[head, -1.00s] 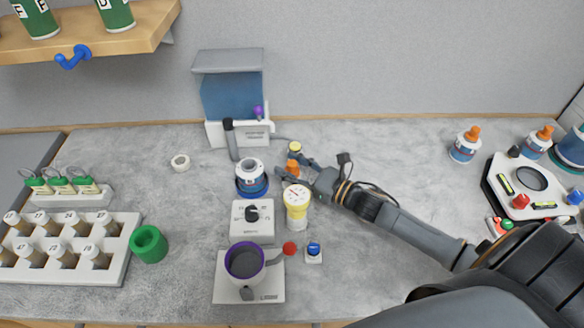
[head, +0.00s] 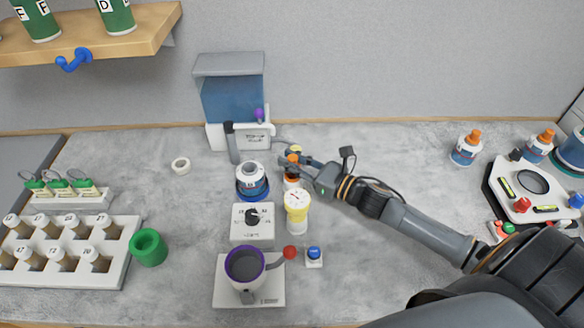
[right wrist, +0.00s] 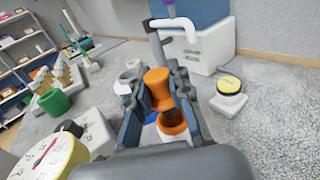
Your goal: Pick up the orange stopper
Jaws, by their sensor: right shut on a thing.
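The orange stopper (right wrist: 158,85) is between the two fingers of my right gripper (right wrist: 160,98), which is shut on it. In the head view the stopper (head: 293,158) shows small at the fingertips of the right gripper (head: 298,161). Just below is a small bottle with an orange open rim (right wrist: 173,123), partly hidden by the fingers; it also shows in the head view as an orange-and-white bottle (head: 291,183). The stopper looks apart from the rim. My left gripper is not in view.
A yellow-and-white gauge (head: 297,203) stands just in front of the gripper. A blue-and-white jar (head: 252,180) is to its left, and a yellow-topped white piece (right wrist: 230,87) is close by. A water tank device (head: 232,100) stands behind.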

